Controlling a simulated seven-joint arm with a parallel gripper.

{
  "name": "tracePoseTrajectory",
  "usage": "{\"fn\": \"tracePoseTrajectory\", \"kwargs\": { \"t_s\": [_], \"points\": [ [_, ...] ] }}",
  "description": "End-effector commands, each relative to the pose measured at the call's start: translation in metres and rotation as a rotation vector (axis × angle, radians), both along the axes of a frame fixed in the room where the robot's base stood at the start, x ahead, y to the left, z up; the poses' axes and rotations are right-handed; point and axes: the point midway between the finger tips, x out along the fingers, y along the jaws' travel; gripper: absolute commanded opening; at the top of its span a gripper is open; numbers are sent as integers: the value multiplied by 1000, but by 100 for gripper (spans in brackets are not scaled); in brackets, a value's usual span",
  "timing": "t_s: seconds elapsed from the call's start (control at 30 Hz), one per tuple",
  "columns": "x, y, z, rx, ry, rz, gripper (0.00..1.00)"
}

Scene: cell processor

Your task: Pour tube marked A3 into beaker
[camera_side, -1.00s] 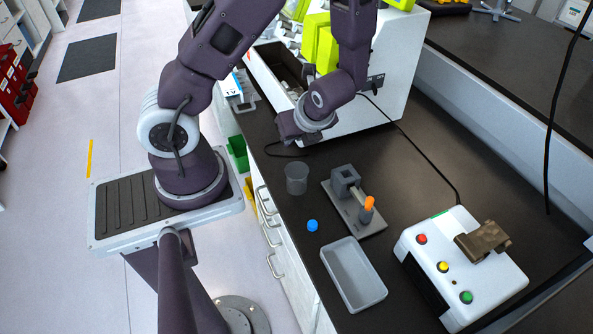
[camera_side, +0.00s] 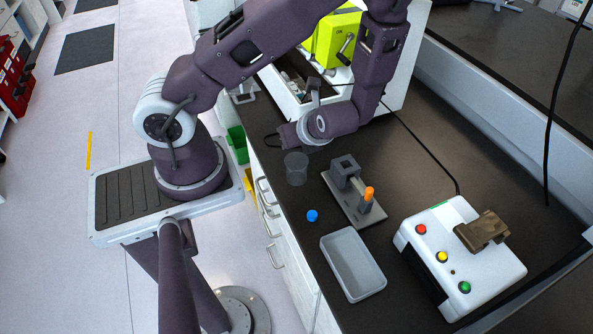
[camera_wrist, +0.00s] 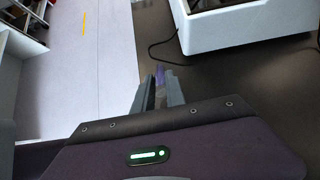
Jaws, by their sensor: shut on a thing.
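The beaker (camera_side: 296,170) is clear and stands upright on the dark bench near its left edge. My gripper (camera_wrist: 158,88) is shut on a tube (camera_wrist: 160,72), of which only a small purplish, see-through part shows between the fingers in the wrist view. No A3 mark can be read on it. In the side view the end of my arm (camera_side: 290,134) is just behind the beaker and above the bench; the fingers and tube cannot be made out there. A blue cap (camera_side: 312,215) lies on the bench in front of the beaker.
A grey fixture (camera_side: 348,207) with an orange-topped piece (camera_side: 369,193) stands right of the beaker. A grey tray (camera_side: 353,264) lies in front. A white box with coloured buttons (camera_side: 458,258) is at right. A white machine (camera_wrist: 240,22) stands behind.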

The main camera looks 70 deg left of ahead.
Motion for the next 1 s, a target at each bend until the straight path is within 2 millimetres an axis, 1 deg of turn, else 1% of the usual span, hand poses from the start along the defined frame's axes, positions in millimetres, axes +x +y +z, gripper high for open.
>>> {"fn": "tracePoseTrajectory", "kwargs": {
  "t_s": [0.43, 0.83, 1.0],
  "points": [
    [0, 0, -22, 78, 1, 0, 0],
    [0, 1, -26, 92, -1, 0, 0],
    [0, 0, -30, 181, 1, -3, 0]
  ]
}}
